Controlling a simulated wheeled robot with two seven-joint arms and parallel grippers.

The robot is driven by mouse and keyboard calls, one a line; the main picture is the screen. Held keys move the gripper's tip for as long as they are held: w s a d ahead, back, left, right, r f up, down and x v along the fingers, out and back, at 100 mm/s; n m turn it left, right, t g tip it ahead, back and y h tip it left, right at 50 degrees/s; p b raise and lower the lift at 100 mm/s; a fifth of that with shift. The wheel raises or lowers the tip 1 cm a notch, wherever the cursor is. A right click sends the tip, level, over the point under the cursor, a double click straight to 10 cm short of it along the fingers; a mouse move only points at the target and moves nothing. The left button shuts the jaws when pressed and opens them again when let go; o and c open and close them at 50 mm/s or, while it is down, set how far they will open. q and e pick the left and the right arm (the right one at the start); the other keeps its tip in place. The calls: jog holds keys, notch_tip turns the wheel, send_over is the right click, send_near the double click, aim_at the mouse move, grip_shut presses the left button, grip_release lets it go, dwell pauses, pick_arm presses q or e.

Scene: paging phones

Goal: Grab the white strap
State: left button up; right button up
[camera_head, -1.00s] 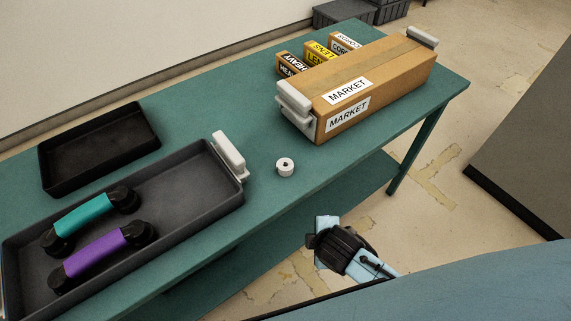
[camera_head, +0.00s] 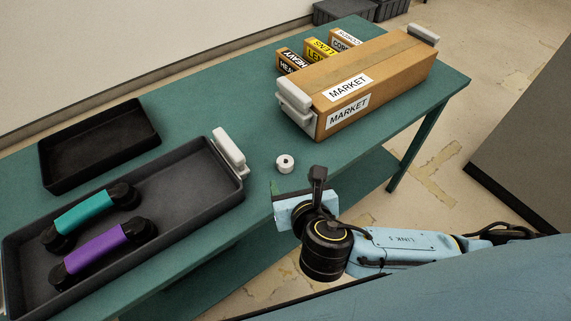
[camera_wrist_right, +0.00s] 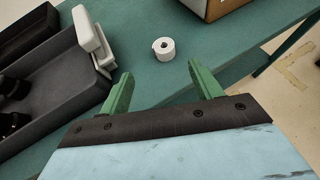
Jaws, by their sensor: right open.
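The white strap (camera_head: 285,163) is a small white roll with a dark hole in its middle. It sits on the green table (camera_head: 215,105), between the large dark tray and the long cardboard box. It also shows in the right wrist view (camera_wrist_right: 164,49), beyond the fingertips. My right gripper (camera_head: 285,193) is at the table's near edge, just short of the roll. In the wrist view its two green fingers (camera_wrist_right: 160,75) are spread apart with nothing between them. My left gripper is not in view.
The large dark tray (camera_head: 190,215) holds a teal-handled and a purple-handled phone (camera_head: 105,250). A smaller empty black tray (camera_head: 100,145) lies behind it. A MARKET box (camera_head: 385,80) with white end handles stands right of the roll, with small labelled boxes (camera_head: 320,50) behind. The table around the roll is clear.

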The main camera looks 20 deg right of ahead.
aim_at(286, 162)
jog(key=b+x, duration=0.1)
jog(key=x, duration=0.3)
jog(key=shift+w+f, duration=0.25)
jog(key=shift+w, duration=0.05)
jog(key=shift+w+f, duration=0.2)
jog(key=shift+w, duration=0.25)
jog(key=b+x, duration=0.1)
jog(key=x, duration=0.3)
jog(key=shift+w+d+f+b, duration=0.15)
jog(key=shift+d+f+b, duration=0.05)
jog(key=shift+d+b, duration=0.2)
jog(key=shift+w, duration=0.2)
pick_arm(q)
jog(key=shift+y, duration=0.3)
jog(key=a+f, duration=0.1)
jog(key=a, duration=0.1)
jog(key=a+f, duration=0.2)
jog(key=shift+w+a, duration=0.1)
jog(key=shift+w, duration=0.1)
pick_arm(e)
jog(key=shift+c, duration=0.4)
jog(key=c, duration=1)
